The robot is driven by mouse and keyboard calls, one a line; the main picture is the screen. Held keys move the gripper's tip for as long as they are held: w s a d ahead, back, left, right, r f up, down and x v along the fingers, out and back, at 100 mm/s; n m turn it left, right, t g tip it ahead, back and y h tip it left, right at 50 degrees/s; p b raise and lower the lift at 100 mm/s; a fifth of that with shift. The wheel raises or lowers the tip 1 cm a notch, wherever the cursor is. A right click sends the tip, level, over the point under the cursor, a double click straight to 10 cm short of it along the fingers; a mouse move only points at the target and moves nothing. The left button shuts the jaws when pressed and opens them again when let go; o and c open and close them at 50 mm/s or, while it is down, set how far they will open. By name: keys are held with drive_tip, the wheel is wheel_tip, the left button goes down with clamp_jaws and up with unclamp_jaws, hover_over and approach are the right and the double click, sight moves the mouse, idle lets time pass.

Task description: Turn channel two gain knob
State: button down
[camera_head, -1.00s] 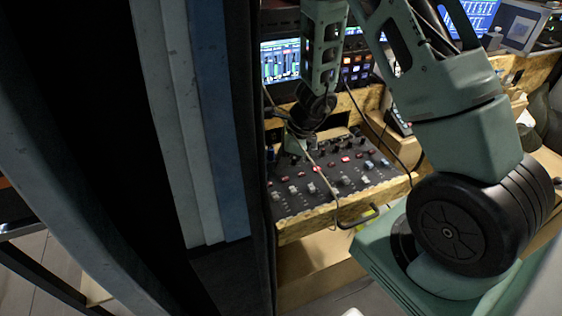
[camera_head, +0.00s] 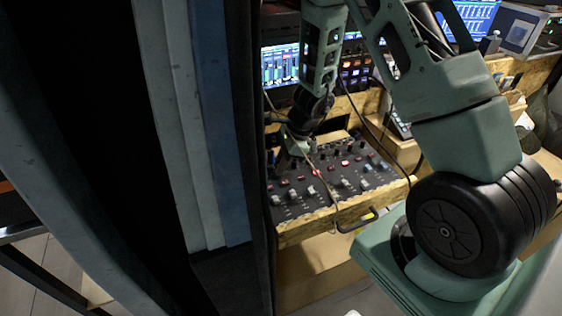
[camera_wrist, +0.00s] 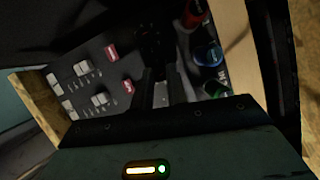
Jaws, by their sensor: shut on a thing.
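The mixer panel (camera_head: 318,187) is a dark board with knobs, red buttons and pale fader caps, set in a wooden frame. My gripper (camera_head: 298,150) is down at the panel's back left part. In the wrist view my gripper (camera_wrist: 160,72) has its two dark fingers close together around a small dark knob (camera_wrist: 152,42), which is mostly in shadow. The gripper is shut on this knob. Its channel label cannot be read. A red knob (camera_wrist: 195,14) and a blue knob (camera_wrist: 208,54) stand just right of the fingers.
Pale fader caps (camera_wrist: 100,99) and red buttons (camera_wrist: 111,52) lie left of the fingers. The wooden frame edge (camera_wrist: 238,50) runs close on the right. A lit screen (camera_head: 281,64) stands behind. A cable (camera_head: 325,185) crosses the panel. Dark and blue wall panels crowd the left.

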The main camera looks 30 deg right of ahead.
drive_tip(key=c, duration=1.4)
unclamp_jaws()
drive_tip(key=p+v, duration=0.2)
drive_tip(key=v, duration=1.5)
drive_tip(key=shift+d+r, duration=0.2)
drive_tip(key=shift+d, duration=0.05)
